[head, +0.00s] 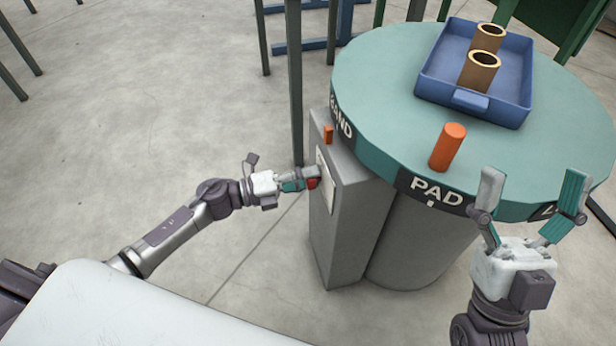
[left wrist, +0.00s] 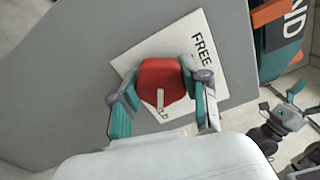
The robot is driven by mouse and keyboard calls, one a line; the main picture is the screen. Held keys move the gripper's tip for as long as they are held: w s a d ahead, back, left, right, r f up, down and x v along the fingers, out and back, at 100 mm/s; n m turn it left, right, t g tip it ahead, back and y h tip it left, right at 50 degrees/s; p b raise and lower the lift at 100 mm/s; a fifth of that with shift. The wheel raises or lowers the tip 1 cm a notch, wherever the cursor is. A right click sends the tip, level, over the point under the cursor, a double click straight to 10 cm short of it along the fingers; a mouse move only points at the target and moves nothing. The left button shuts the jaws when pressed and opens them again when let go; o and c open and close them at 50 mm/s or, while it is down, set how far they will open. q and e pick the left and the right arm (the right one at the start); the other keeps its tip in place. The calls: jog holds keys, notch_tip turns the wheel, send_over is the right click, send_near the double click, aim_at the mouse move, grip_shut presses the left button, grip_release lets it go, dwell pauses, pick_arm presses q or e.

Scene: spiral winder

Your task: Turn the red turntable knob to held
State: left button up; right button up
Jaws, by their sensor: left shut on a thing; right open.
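The red turntable knob (left wrist: 162,82) sits on a white label plate (left wrist: 134,60) on the side of a grey box (head: 343,205). The word FREE shows on the plate in the left wrist view; no other label word is readable there. The knob has a pale pointer mark, pointing down in that view. My left gripper (head: 310,178) is shut on the knob, with its fingers (left wrist: 160,92) on either side of it. In the head view the fingers partly hide the knob. My right gripper (head: 533,195) is open and empty in front of the turntable (head: 375,70).
The teal turntable carries a blue tray (head: 440,82) with two brown tubes (head: 480,75) and an orange peg (head: 447,148) above the PAD label. A small orange piece (head: 328,134) is atop the grey box.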

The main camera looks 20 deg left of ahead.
pick_arm(q)
jog(key=o, duration=1.1)
jog(key=shift+o, duration=0.2)
jog(key=v, duration=1.2)
